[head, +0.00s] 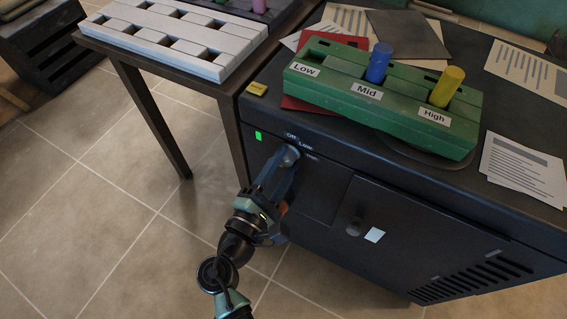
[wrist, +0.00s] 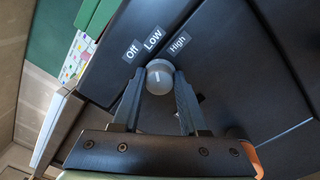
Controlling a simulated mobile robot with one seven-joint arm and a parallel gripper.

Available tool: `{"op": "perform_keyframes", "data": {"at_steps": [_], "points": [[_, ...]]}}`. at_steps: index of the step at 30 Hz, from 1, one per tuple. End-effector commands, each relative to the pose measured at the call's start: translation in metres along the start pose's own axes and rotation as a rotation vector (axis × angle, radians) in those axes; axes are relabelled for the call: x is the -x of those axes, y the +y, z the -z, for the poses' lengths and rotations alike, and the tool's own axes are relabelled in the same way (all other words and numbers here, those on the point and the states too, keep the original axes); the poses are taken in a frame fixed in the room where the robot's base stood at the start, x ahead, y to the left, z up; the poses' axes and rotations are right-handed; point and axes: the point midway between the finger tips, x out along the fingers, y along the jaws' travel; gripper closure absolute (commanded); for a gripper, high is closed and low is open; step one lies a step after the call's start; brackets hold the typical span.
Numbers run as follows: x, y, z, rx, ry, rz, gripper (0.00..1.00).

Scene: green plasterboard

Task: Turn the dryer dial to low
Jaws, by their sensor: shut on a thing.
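The dryer (head: 322,205) is a dark cabinet with a front panel. Its round grey dial (wrist: 160,80) sits between the two fingers of my gripper (wrist: 159,84), which is shut on it. A short light mark shows on the dial face; I cannot tell for sure which label it points to. The labels Off (wrist: 132,50), Low (wrist: 153,39) and High (wrist: 179,42) stand around the dial's far side. In the head view the dial (head: 288,156) shows just beyond my gripper (head: 281,166), and the High label is partly hidden.
A green block tray (head: 345,107) labelled Low, Mid and High stands on the dryer top, holding a blue peg (head: 379,63) and a yellow peg (head: 447,87). A green light (head: 258,135) shows on the panel. A table (head: 130,62) with a white tray (head: 215,60) stands at left.

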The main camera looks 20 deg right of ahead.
Motion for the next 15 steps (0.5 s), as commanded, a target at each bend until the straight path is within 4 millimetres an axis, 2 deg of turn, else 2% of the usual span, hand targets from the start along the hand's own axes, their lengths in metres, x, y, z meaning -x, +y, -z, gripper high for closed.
{"op": "perform_keyframes", "data": {"at_steps": [8, 9, 14, 15], "points": [[0.0008, -0.0006, 0.0007, 0.001, 0.002, 0.001, 1.0], [0.0008, -0.0006, 0.0007, 0.001, 0.002, 0.001, 0.55], [0.0006, -0.0005, 0.0006, 0.001, 0.002, 0.0, 0.27], [0.0006, -0.0004, 0.0005, 0.001, 0.001, 0.0, 0.27]]}}
